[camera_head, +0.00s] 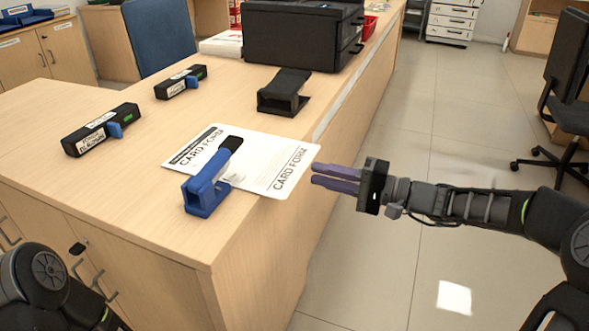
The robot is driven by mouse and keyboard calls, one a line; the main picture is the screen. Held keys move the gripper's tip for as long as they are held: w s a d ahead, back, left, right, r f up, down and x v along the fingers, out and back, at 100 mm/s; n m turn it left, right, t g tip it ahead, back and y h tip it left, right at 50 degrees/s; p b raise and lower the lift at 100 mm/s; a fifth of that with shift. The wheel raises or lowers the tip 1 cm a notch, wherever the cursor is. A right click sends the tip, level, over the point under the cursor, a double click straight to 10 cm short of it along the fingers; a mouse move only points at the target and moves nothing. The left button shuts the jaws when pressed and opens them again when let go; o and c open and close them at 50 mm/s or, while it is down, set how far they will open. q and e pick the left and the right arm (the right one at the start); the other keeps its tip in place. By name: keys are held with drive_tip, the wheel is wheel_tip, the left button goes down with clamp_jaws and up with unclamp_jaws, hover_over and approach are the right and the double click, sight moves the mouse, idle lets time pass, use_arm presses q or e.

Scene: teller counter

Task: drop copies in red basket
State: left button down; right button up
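White card form sheets (262,152) lie overlapping on the wooden counter, with one corner at or just over its right edge. A blue stapler with a black top (210,183) stands on their near left part. My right gripper (313,175) is just right of the sheets' corner, beyond the counter edge. Its two purple fingers point left and a narrow gap shows between them; I see nothing held. A small part of a red basket (369,27) shows at the back, behind the black printer. My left arm shows at the lower left, but its gripper is out of view.
Two black stampers (101,130) with blue parts lie on the counter's left. A black hole punch (284,91) stands behind the sheets, before the black printer (301,35). A black office chair (567,95) is at the right. The floor between is clear.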

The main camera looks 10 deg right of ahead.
sight(299, 169)
drive_tip(key=b+x, duration=0.1)
drive_tip(key=x, duration=0.4)
drive_tip(key=shift+w+a+b, duration=0.2)
drive_tip(key=shift+a+b, duration=0.1)
drive_tip(key=shift+a, duration=0.05)
clamp_jaws()
idle(1.2)
drive_tip(key=shift+r+p, duration=0.85)
drive_tip(key=shift+r, duration=0.5)
drive_tip(key=shift+f, duration=0.1)
drive_tip(key=shift+d, duration=0.1)
